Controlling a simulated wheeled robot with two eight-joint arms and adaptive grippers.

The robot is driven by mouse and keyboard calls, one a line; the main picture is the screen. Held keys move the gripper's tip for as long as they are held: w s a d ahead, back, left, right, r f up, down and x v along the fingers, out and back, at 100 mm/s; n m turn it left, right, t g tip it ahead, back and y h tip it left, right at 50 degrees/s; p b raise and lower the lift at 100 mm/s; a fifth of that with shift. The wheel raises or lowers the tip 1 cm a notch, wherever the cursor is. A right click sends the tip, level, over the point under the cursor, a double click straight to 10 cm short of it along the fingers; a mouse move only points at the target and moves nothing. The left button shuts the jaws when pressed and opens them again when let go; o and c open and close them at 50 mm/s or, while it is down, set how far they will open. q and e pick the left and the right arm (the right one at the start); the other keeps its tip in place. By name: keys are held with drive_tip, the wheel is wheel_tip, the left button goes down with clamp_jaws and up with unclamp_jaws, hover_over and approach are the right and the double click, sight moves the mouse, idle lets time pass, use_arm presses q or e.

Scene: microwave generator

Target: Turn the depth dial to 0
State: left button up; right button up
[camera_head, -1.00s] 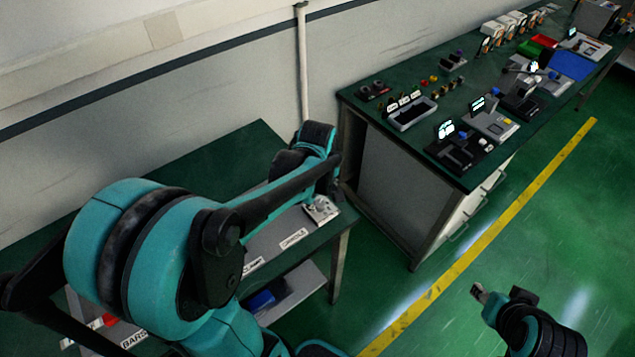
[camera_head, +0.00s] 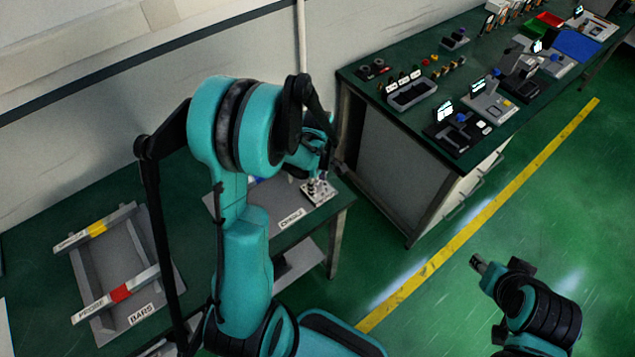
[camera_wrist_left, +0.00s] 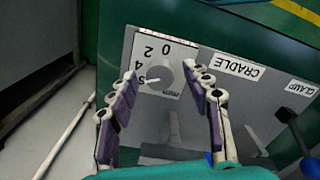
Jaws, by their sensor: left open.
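The depth dial (camera_wrist_left: 160,73) is a round light grey knob on a white plate marked 0, 2 and 4, seen upside down in the left wrist view. Its pale pointer line faces the picture's left, near or past the 4; the exact reading is unclear. My left gripper (camera_wrist_left: 161,78) is open, one finger on each side of the dial; I cannot tell whether they touch it. In the head view the dial plate (camera_head: 320,194) lies at the bench's right end, under my left gripper (camera_head: 314,180). My right gripper (camera_head: 480,264) is over the floor, its jaw state unclear.
The grey panel carries CRADLE (camera_wrist_left: 236,66) and CLAMP (camera_wrist_left: 300,88) labels, with a dark blue-handled lever (camera_wrist_left: 295,125) near CLAMP. A BARS tray (camera_head: 105,255) holds two bars at the left. A green bench (camera_head: 385,130) with devices stands beyond a gap.

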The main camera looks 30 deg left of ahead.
use_arm(q)
clamp_jaws()
